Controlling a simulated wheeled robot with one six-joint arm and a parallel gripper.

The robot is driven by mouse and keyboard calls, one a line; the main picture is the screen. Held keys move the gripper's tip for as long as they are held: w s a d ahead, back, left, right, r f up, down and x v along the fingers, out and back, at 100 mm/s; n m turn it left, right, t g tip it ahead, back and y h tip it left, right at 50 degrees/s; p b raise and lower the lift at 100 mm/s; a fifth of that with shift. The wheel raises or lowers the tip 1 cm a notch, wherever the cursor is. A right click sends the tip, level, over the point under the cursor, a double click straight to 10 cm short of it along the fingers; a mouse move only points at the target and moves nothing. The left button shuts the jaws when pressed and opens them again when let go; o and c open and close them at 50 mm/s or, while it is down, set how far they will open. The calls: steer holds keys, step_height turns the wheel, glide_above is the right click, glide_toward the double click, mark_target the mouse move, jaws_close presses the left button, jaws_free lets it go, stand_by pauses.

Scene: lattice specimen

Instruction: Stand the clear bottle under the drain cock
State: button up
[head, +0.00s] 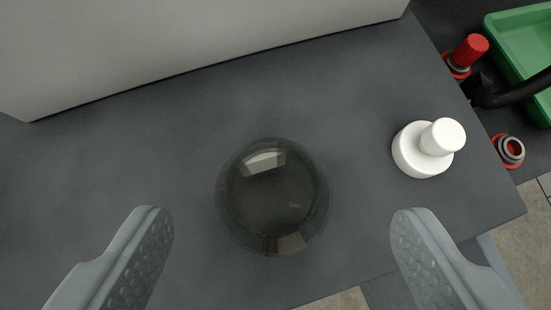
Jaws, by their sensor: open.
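A round, see-through glass body (272,198) sits on the dark grey bench top in the middle of the head view. It looks like the clear bottle from above, but I cannot make out a neck or cap. My gripper (281,225) is open. Its two fingers are wide apart to the left and right of the glass, nearer the bottom edge, and nothing is between their pads that touches them. A red-knobbed fitting (470,50) and a black curved pipe (515,93) show at the upper right edge. I cannot tell which is the drain cock.
A white bottle-like thing with a round cap (425,150) stands right of the glass. A red-ringed fitting (509,150) sits at the bench's right edge. A green tray (520,40) is beyond. A large pale block (190,40) lines the back. The bench left of the glass is clear.

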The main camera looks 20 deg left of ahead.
mark_target(275, 167)
steer(key=shift+x, duration=3.25)
steer(key=shift+a+r, duration=0.1)
steer(key=shift+a, duration=0.1)
steer(key=c, duration=1)
steer(key=shift+c, duration=0.2)
